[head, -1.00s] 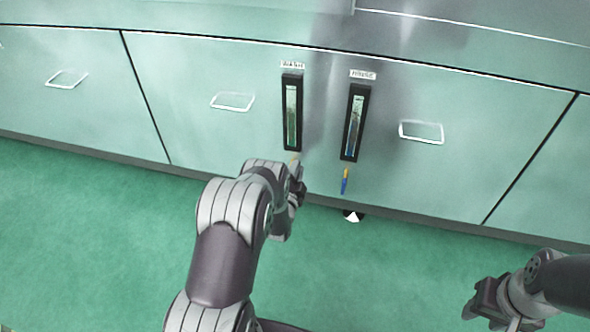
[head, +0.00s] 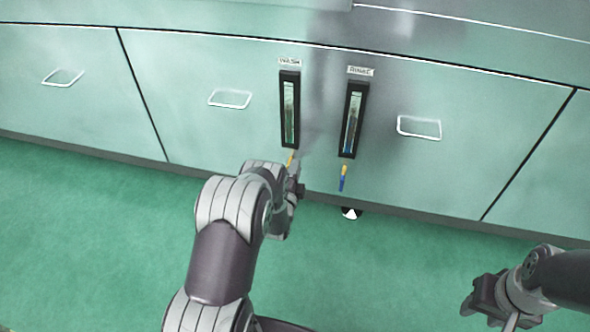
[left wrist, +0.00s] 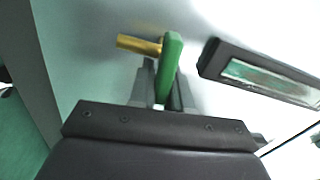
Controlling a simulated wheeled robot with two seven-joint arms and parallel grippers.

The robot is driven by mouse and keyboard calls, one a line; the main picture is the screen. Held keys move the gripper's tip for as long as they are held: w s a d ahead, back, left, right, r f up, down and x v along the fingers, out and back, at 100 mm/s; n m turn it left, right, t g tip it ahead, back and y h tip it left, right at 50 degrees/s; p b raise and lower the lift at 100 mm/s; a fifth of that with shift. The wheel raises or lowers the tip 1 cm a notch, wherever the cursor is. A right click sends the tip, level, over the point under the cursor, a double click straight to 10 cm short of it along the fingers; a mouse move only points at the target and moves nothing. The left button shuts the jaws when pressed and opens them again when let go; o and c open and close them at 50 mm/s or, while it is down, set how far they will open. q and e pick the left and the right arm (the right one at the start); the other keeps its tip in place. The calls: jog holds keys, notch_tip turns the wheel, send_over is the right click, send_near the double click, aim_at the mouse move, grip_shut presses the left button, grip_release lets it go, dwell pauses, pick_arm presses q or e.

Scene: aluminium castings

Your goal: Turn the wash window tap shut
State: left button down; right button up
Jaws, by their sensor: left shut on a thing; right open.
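The wash window (head: 290,112) is a black-framed upright sight glass on the cabinet front, under a WASH label (head: 290,63). It also shows in the left wrist view (left wrist: 262,74). The wash tap has a green handle (left wrist: 169,58) and a brass stub (left wrist: 139,44); in the left wrist view the handle lies crosswise to the stub. In the head view a bit of its brass (head: 291,157) shows below the window. My left gripper (left wrist: 163,88) is shut on the green handle, and its arm hides most of the tap in the head view. My right gripper (head: 478,302) is open and apart from the cabinet.
The rinse window (head: 353,118) stands to the right, with a blue-handled tap (head: 343,178) below it. Drawer pulls (head: 230,98) (head: 419,127) flank the windows. A small black-and-white object (head: 351,213) is at the cabinet's foot. The green floor in front is clear.

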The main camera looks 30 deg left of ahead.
pick_arm(q)
jog(key=shift+f, duration=0.1)
jog(key=c, duration=1.2)
grip_release()
jog(key=shift+o, duration=0.2)
jog(key=shift+s, duration=0.1)
jog(key=p+v, duration=0.5)
jog(key=v, duration=0.7)
jog(key=shift+s, duration=0.35)
jog(key=shift+o, duration=0.3)
